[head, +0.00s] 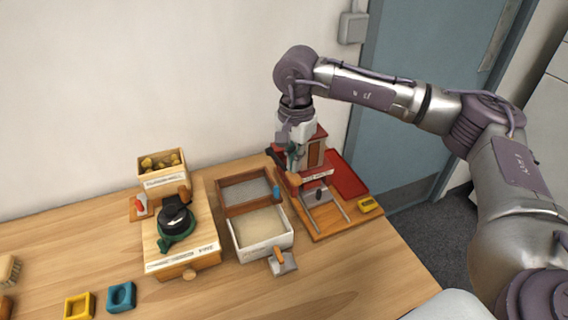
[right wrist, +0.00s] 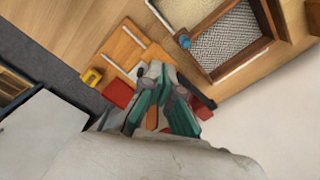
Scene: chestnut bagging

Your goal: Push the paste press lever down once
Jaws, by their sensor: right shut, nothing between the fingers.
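The paste press (head: 322,150) is a red and wooden house-like unit on an orange-brown board (head: 330,226) at the back right of the table. Its lever is hard to make out; a dark bar (right wrist: 201,97) beside my fingers in the right wrist view may be it. My right gripper (head: 294,166) points down at the press's front left side, shut and empty. In the right wrist view my right gripper (right wrist: 166,98) hangs over the press and hides much of it. I cannot tell whether it touches the lever. My left gripper is not in view.
A sieve frame (head: 232,209) and a white-walled box (head: 234,242) stand left of the press. A yellow block (head: 368,205) and a red tray (head: 345,176) lie on its right. A wooden box with a black-and-green device (head: 175,222) stands further left.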

